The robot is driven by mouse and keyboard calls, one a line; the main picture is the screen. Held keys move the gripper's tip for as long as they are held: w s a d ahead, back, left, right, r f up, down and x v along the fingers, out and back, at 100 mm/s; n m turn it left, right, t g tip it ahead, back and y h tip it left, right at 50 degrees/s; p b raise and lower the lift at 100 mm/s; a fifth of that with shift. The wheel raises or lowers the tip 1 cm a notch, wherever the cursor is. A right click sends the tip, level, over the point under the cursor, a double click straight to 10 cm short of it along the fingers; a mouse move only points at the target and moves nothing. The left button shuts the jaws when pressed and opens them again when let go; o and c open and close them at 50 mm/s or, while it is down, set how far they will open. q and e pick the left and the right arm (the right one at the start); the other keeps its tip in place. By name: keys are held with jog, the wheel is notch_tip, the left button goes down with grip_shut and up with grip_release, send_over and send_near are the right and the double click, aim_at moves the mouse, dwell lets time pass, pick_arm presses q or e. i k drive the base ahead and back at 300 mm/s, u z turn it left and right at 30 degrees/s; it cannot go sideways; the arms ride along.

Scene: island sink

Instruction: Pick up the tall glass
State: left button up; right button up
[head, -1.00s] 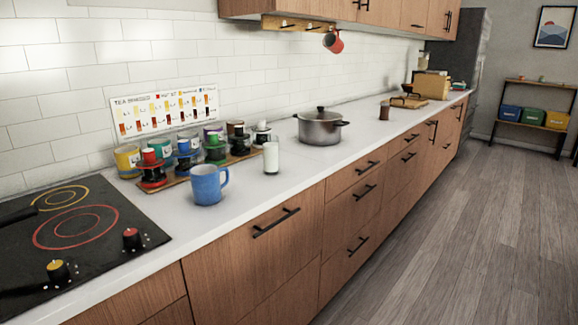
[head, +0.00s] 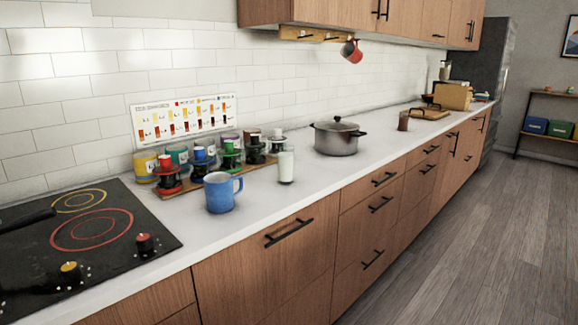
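A tall glass (head: 286,166) with white contents stands upright on the white counter in the head view. It is to the right of the blue mug (head: 222,192) and in front of the right end of the tea rack. Neither of my grippers shows in the head view.
A wooden rack (head: 196,183) holds several coloured tins and cups. A lidded pot (head: 337,136) stands right of the glass. A black cooktop (head: 90,235) lies at the left. A red mug (head: 351,51) hangs under the upper cabinets. The counter front before the glass is clear.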

aim_at(285, 153)
jog(key=k, duration=0.65)
jog(key=z, duration=0.75)
jog(key=i, duration=0.6)
jog(key=z, duration=0.65)
jog(key=i, duration=0.85)
jog(key=u, duration=0.4)
